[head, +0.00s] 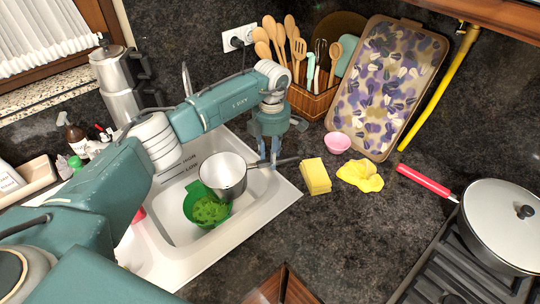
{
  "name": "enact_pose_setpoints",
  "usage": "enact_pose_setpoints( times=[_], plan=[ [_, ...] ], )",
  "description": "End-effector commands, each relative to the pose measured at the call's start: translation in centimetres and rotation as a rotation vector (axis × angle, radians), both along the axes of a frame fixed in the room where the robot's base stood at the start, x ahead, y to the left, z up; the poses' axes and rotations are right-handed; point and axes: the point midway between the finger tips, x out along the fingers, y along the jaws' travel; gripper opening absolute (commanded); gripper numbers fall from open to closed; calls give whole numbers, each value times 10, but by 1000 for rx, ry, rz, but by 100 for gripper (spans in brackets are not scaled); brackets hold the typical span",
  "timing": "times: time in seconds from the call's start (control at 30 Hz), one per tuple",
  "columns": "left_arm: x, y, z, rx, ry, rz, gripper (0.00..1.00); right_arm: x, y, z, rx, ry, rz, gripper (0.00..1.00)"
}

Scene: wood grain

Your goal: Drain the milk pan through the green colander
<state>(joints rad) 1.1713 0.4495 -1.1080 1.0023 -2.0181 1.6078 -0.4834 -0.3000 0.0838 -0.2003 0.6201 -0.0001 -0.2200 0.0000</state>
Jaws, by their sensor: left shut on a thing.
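The milk pan (222,187), a small steel pan with a dark handle (284,162), is over the sink basin. My left gripper (270,163) is shut on the pan's handle near the sink's right edge. The pan's grey inside shows to the camera; I cannot tell whether liquid is in it. The green colander (190,204) is in the basin below and left of the pan, which hides part of its rim. Bright green, leafy-looking stuff (210,211) shows in the colander. My right gripper is not in view.
The white sink (268,208) is set in a dark counter. A yellow sponge (315,176), yellow cloth (361,176) and pink bowl (337,142) lie to its right. A lidded pan (500,228) stands on the hob. Utensils and a patterned tray (385,95) stand behind.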

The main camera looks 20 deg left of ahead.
Motion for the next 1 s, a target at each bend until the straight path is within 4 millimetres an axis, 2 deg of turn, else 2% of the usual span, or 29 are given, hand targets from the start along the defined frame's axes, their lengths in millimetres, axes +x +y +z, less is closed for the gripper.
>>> enact_pose_setpoints(
  times=[0.03,0.33,0.73,1.0],
  plan=[
    [1,-1,-6,13,7,0,0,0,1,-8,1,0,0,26],
    [1,1,0,15,8,1,0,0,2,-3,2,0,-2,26],
    [1,0,35,14,8,0,0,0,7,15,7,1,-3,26],
    [0,0,38,15,8,1,0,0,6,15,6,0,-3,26]
  ],
)
